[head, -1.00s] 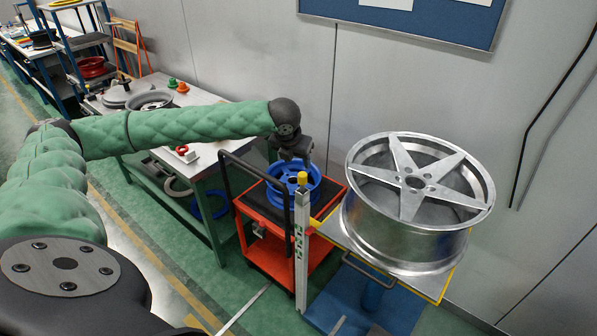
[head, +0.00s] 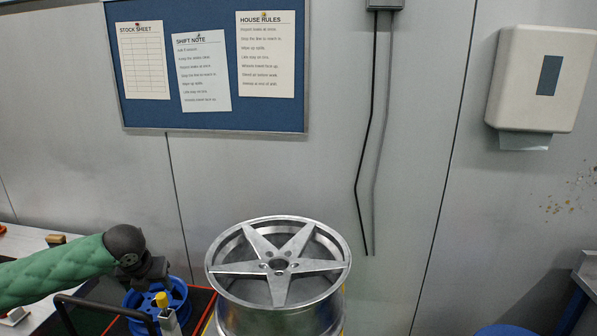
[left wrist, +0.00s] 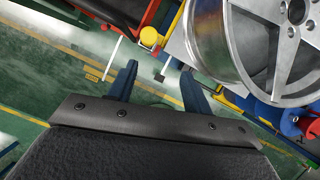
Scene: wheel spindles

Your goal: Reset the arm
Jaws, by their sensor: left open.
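My left arm comes in from the left in the head view. Its dark gripper (head: 152,274) hangs over the blue wheel (head: 158,304) and hides part of it; the fingertips are hard to make out there. In the left wrist view the two fingers of my left gripper (left wrist: 158,92) stand apart with nothing between them, above the green floor. My right gripper is in neither view.
A large silver five-spoke wheel (head: 282,268) stands right of my left gripper; it also shows in the left wrist view (left wrist: 240,45). A yellow-capped post (head: 162,300) stands close by. A notice board (head: 215,112) and towel dispenser (head: 541,80) are on the wall.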

